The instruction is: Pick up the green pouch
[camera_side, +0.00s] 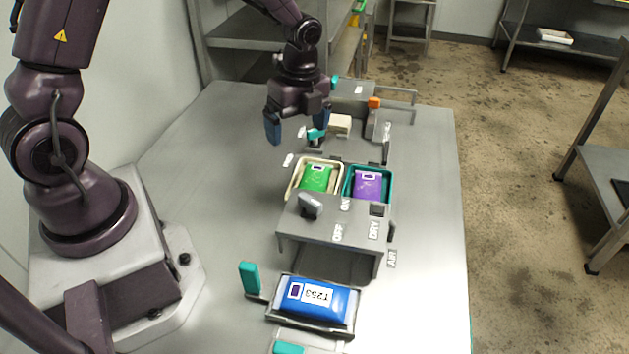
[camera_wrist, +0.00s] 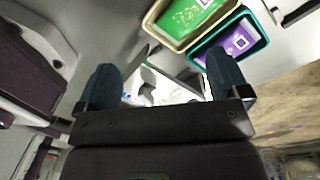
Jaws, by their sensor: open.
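The green pouch (camera_side: 317,177) lies in a cream tray (camera_side: 292,186) near the middle of the table. It also shows at the top of the wrist view (camera_wrist: 188,18), partly cut off by the frame edge. My gripper (camera_side: 298,136) is open and empty, above the table and behind the cream tray in the side view. In the wrist view, its two blue fingers (camera_wrist: 160,85) stand wide apart, and the pouch lies beyond them, not between them.
A purple pouch (camera_side: 368,184) lies in a teal tray (camera_side: 347,183) right beside the cream one. A grey control box (camera_side: 312,232) with a knob stands in front of both trays. A blue pouch (camera_side: 338,304) lies in a holder at the front. The table's left part is clear.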

